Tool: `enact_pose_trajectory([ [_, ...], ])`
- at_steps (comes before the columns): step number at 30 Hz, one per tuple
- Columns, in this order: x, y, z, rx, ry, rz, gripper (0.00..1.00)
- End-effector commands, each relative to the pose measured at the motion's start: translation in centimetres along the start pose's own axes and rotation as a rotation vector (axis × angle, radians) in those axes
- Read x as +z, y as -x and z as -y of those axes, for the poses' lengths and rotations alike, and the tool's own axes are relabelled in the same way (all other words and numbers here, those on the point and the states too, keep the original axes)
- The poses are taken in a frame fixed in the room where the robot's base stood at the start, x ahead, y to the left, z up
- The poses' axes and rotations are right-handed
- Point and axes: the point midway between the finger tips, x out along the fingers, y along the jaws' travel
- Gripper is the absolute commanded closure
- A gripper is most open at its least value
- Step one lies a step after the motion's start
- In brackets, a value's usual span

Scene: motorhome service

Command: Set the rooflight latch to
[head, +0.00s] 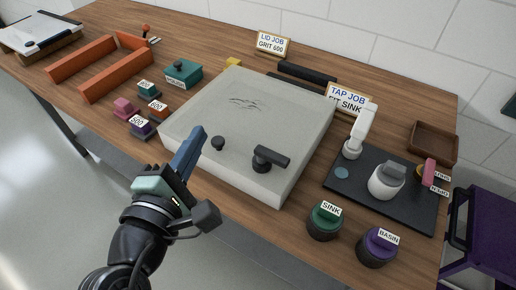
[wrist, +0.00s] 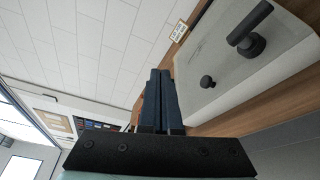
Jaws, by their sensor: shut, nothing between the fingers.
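The rooflight lid (head: 240,120) is a pale grey slab lying on the wooden workbench, with dark scratch-like marks on its top. A black latch (head: 269,158) with a bar-shaped handle sits near its front right edge. The handle points to the right in the head view. The latch also shows at the upper right of the wrist view (wrist: 249,32). A small black knob (head: 218,143) stands left of the latch and shows in the wrist view (wrist: 207,81). My gripper (head: 198,132) is shut and empty, by the lid's front edge, left of the knob and apart from the latch.
A black board (head: 345,183) with a white tap (head: 358,132) is at right. SINK (head: 324,222) and BASIN (head: 376,248) knobs stand at the front right. Two signs (head: 272,43) stand behind.

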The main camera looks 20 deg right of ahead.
Motion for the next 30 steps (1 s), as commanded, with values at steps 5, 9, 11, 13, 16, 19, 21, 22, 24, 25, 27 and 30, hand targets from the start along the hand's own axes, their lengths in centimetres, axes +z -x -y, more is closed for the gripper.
enact_pose_trajectory([
  [5,0.5,4.0,10.0,-0.151,0.711,0.166,1.00],
  [9,1.4,6.7,12.8,-0.208,1.044,0.247,1.00],
  [11,1.6,7.4,13.3,-0.220,1.124,0.268,1.00],
  [13,1.8,7.9,13.6,-0.228,1.180,0.283,1.00],
  [16,1.9,8.1,13.6,-0.232,1.204,0.291,1.00],
  [19,1.9,8.1,13.6,-0.231,1.203,0.291,1.00],
  [21,1.9,8.1,13.6,-0.231,1.201,0.291,1.00],
  [22,1.9,8.1,13.6,-0.231,1.201,0.291,1.00],
  [24,1.9,8.0,13.5,-0.231,1.200,0.291,1.00],
  [25,2.0,7.9,13.5,-0.231,1.199,0.291,1.00],
  [27,2.2,7.5,13.5,-0.233,1.199,0.293,1.00],
  [30,2.6,6.2,13.6,-0.234,1.198,0.293,1.00],
])
